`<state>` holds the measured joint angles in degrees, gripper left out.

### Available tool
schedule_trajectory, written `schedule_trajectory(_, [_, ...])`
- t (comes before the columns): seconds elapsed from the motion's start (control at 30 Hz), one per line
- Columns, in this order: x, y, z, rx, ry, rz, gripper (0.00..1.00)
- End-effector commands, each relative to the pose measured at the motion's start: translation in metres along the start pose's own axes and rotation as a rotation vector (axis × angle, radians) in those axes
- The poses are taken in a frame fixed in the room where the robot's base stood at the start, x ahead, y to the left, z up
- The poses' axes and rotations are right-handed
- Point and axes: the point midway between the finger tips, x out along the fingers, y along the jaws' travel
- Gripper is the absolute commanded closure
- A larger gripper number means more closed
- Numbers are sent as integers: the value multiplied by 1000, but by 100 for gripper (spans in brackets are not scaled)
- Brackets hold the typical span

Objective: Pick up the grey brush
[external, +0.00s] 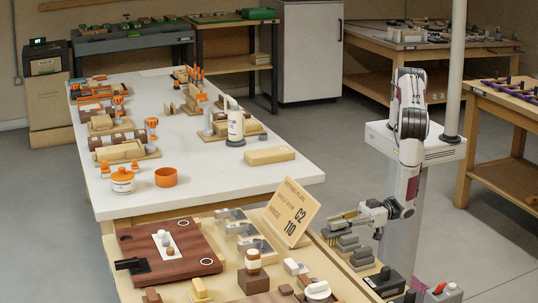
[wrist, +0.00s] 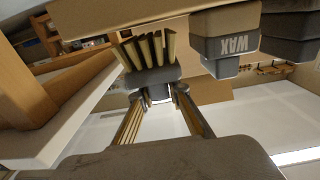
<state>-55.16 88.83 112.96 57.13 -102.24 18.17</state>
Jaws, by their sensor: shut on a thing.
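The grey brush (wrist: 152,76) has a dark grey body and tan bristles in clumps. It shows in the upper middle of the wrist view. My gripper (wrist: 160,94) is shut on the grey body, with one finger on each side. In the external view my gripper (external: 340,219) is at the right end of the near bench, above the grey pieces there. The brush is small in that view and partly hidden by my gripper. I cannot tell whether it touches the surface below.
A grey and tan block marked WAX (wrist: 232,44) is close beside the brush. Stacked grey blocks (external: 351,246) stand by my gripper in the external view. A tan sign (external: 291,212) stands upright to its left. The white table (external: 225,175) behind has clear patches.

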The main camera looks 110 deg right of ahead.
Motion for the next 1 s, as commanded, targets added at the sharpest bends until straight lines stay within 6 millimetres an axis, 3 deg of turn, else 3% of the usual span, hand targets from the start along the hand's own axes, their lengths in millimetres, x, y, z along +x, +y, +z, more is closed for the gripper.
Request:
schedule_trajectory(0.6, [0,0,-68,1,1,0,100])
schedule_trajectory(1.0, [0,0,-88,-1,0,0,100])
